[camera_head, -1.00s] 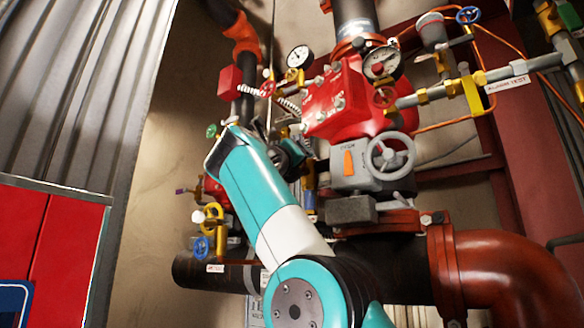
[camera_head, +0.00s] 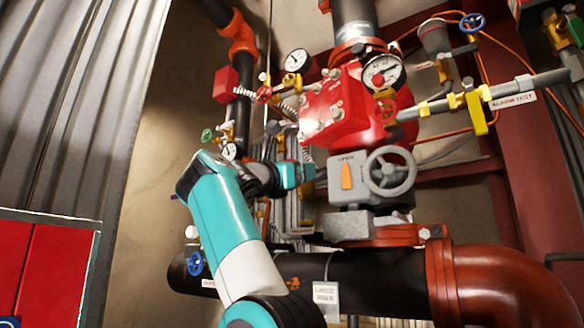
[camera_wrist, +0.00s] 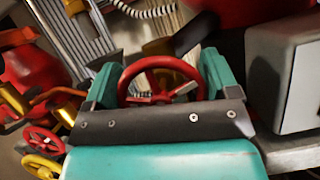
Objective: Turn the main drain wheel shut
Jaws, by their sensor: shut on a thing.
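A red handwheel (camera_wrist: 160,62) sits between the two teal fingers of my gripper (camera_wrist: 158,78) in the wrist view. The fingers are closed on opposite sides of its rim. The hub and part of the spokes show, but the lower rim is hidden behind the dark gripper plate. No label on this wheel is readable. In the head view, my gripper (camera_head: 302,172) is just left of the grey gearbox, and the wheel it holds cannot be made out there.
A grey handwheel (camera_head: 390,172) on a grey gearbox (camera_head: 346,192) with an orange pointer stands right of my gripper. The red valve body (camera_head: 345,105) is above. Smaller red (camera_wrist: 40,140) and yellow (camera_wrist: 42,167) wheels lie lower left in the wrist view. A large pipe (camera_head: 385,280) runs below.

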